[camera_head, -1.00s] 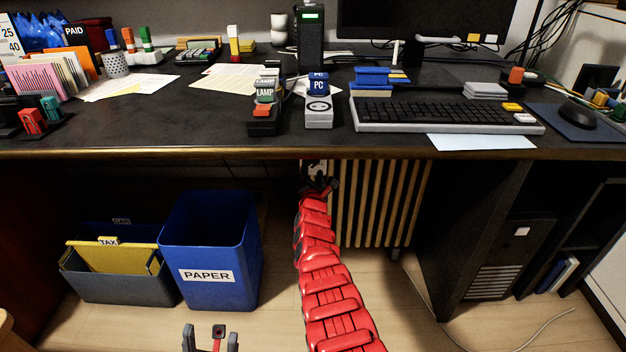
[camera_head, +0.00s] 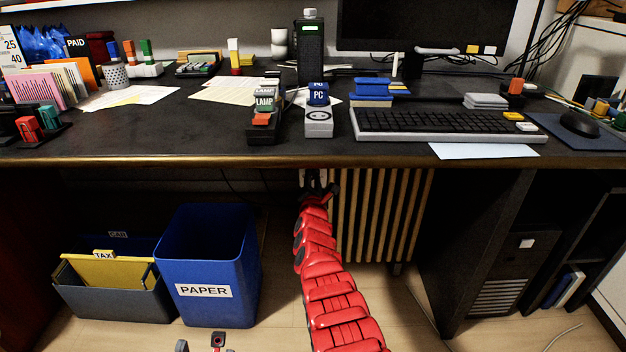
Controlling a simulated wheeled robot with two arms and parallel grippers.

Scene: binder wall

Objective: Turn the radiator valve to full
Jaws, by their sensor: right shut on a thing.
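The cream ribbed radiator (camera_head: 372,222) stands under the desk, right of the middle. My red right arm reaches up from the bottom of the view to the radiator's upper left corner. My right gripper (camera_head: 316,182) is there, just below the desk edge, shut on the radiator valve. The valve is mostly hidden by the gripper and the shadow, so its setting cannot be read. My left gripper (camera_head: 200,346) shows only as finger tips at the bottom edge, apart and empty.
The desk edge (camera_head: 240,162) runs just above my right gripper. A blue PAPER bin (camera_head: 205,262) and a dark file box (camera_head: 110,300) stand on the floor to the left. A black desk pedestal (camera_head: 470,250) stands right of the radiator. Loose cables hang left of the valve.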

